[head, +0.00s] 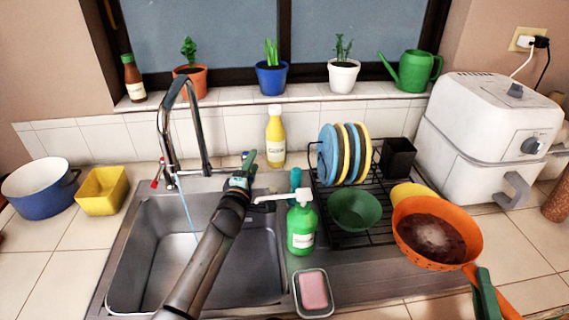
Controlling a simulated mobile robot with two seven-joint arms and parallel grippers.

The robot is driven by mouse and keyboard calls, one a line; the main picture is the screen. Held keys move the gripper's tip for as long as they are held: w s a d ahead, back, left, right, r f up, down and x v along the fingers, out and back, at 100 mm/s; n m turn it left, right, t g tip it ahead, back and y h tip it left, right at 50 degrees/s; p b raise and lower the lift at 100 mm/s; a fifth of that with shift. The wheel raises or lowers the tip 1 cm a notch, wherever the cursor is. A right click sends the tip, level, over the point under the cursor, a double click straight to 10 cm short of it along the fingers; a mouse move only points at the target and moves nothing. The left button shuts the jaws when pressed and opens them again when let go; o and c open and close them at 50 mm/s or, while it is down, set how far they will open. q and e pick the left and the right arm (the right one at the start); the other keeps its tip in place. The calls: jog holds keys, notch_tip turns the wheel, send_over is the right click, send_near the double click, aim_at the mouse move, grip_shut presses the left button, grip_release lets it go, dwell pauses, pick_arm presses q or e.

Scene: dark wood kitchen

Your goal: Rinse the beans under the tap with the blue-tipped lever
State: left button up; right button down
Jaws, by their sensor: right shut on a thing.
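An orange pan-like strainer (401,240) with dark reddish-brown beans (436,238) inside is at the right, over the drying rack's right side and the counter. My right gripper (482,285) is shut on its handle. The chrome tap (163,128) stands behind the sink, with a thin bluish stream of water (187,205) falling into the basin. A red-tipped lever (158,176) shows at the tap's left. My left gripper (247,163) is at the back right of the sink; its jaw opening is unclear. I cannot make out the blue-tipped lever; the gripper may hide it.
The sink basin (150,245) is empty apart from the water. A green soap bottle (301,232), a pink sponge (313,290) in a dish and a black rack (375,205) with plates and a green bowl (354,209) stand right of it. A white air fryer (480,130) is at the right.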

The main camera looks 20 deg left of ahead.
pick_arm(q)
grip_shut()
dwell(1.2)
